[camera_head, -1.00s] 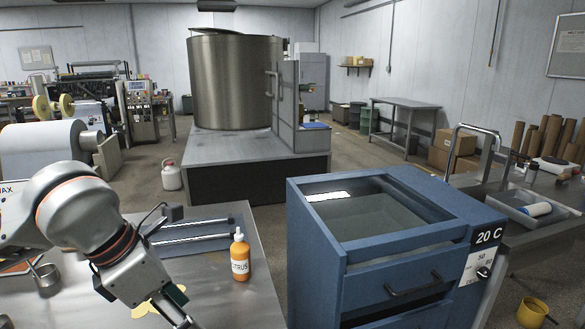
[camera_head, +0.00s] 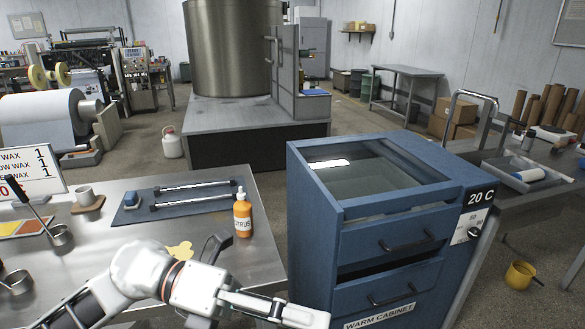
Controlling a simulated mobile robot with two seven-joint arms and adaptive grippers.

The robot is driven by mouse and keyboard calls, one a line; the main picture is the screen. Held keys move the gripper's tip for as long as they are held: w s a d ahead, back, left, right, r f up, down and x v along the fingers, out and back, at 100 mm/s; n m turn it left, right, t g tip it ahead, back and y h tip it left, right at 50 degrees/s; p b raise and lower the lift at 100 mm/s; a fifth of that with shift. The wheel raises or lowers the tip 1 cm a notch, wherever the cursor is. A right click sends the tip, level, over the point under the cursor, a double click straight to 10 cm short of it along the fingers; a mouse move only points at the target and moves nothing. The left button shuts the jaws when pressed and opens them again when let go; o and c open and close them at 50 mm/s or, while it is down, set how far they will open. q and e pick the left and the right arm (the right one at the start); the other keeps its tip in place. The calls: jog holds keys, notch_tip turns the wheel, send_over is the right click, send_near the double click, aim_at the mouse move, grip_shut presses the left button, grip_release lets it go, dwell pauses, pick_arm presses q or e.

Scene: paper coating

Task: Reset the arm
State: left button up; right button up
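My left arm (camera_head: 150,272) comes in from the lower left, low over the front of the metal table (camera_head: 240,255). Its gripper (camera_head: 290,312) points right at the bottom of the head view, in front of the blue cabinet. My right gripper is not in view.
An orange citrus bottle (camera_head: 242,215) stands upright near the table's right edge, behind my gripper. A yellow patch (camera_head: 180,250) lies close behind the arm. Metal ladles (camera_head: 60,236) are at left.

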pick_arm(q)
jog(key=w+a+n+t+h, duration=0.3)
jog(key=w+n+t+h, duration=0.3)
jog(key=w+n+t, duration=0.6)
jog(key=w+a+f+n+t+y, duration=0.2)
jog(key=a+f+n+t+y, duration=0.5)
jog(key=f+n+t+y, duration=0.65)
jog(key=s+a+f+n+g+y, duration=0.1)
jog(key=a+f+n+g, duration=0.2)
jog(key=f+n, duration=0.3)
jog(key=s+a+f+n+g+y, duration=0.2)
jog(key=a+f+n+g, duration=0.15)
jog(key=f, duration=0.45)
jog(key=s+a+f+n+g+y, duration=0.1)
jog(key=s+a+f+n+g, duration=0.1)
jog(key=s+f, duration=0.4)
jog(key=s+a+f+n+g+y, duration=0.2)
jog(key=s+f, duration=0.4)
jog(key=f, duration=0.4)
jog(key=shift+a+n, duration=0.7)
jog(key=c, duration=0.7)
jog(key=shift+d, duration=0.1)
